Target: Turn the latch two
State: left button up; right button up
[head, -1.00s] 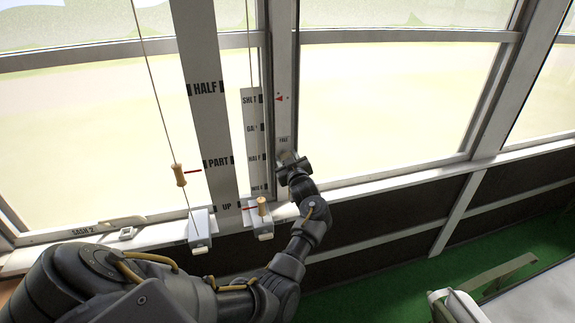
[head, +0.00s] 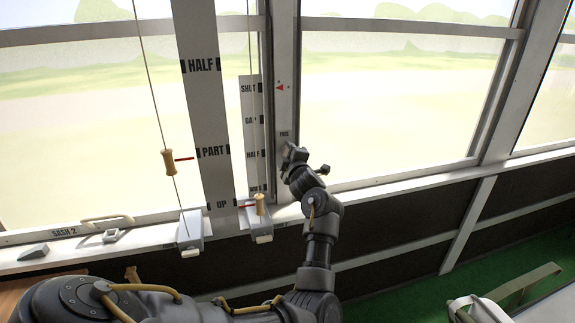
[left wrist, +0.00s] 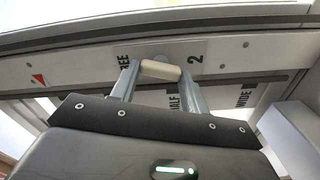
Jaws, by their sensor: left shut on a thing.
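The latch shows in the left wrist view as a cream rounded handle (left wrist: 160,69) on a grey metal plate, between the printed words "FREE" and "2". My left gripper (left wrist: 158,76) has a finger on each side of the handle and is shut on it. The handle lies crosswise in that view. In the head view my left gripper (head: 290,152) is at the window post, just below its small printed label; the latch is hidden behind the gripper there. A red arrow mark (head: 280,87) is higher on the post. My right gripper is not in view.
Small cleat blocks (head: 191,232) sit on the sill.

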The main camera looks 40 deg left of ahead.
pick_arm(q)
jog(key=n+b, duration=0.2)
jog(key=b, duration=0.1)
jog(key=shift+f+n, duration=0.3)
jog(key=shift+r+n+b, duration=0.15)
jog(key=shift+n+b, duration=0.35)
jog(key=shift+n, duration=0.1)
jog(key=o, duration=1)
jog(key=shift+r, duration=0.1)
